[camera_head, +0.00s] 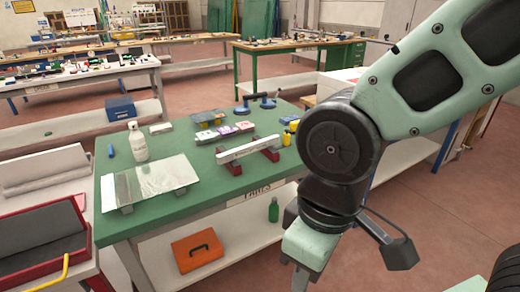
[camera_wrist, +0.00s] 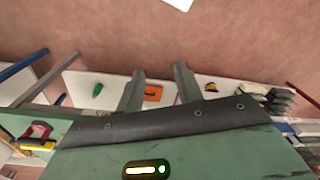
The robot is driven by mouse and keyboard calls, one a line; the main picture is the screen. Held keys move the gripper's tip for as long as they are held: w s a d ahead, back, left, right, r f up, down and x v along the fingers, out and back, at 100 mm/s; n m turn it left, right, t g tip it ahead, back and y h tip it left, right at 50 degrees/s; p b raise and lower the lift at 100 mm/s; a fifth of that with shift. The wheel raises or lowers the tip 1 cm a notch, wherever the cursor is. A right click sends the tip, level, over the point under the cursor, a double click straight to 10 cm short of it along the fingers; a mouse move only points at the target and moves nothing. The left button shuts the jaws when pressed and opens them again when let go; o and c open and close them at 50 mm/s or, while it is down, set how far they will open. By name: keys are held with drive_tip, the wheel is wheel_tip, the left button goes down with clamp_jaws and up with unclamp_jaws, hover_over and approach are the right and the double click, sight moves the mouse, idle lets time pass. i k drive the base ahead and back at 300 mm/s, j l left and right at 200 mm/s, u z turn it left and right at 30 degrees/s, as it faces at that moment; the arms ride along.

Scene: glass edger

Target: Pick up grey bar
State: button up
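The grey bar (camera_head: 248,149) is a pale, long, narrow bar in the head view. It lies across two red supports (camera_head: 270,154) near the front right of the green table (camera_head: 110,225). I cannot make out the bar in the wrist view. My gripper (camera_wrist: 160,78) shows in the wrist view with its two grey fingers spread apart and nothing between them. In the head view my wrist hangs to the right of and in front of the bar, beyond the table edge. The fingers are cut off there by the lower picture edge.
A glass sheet (camera_head: 150,180), a white bottle (camera_head: 137,142), coloured blocks (camera_head: 223,131) and a yellow cup (camera_head: 287,138) stand on the table. An orange toolbox (camera_head: 197,250) and a green bottle (camera_head: 274,210) are on the lower shelf. A red-edged tray (camera_head: 40,245) stands at left.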

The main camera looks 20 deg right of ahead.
sight(223, 158)
drive_tip(key=i+j, duration=0.1)
drive_tip(key=i, duration=0.6)
drive_tip(key=i+j+z, duration=0.1)
drive_tip(key=i, duration=0.55)
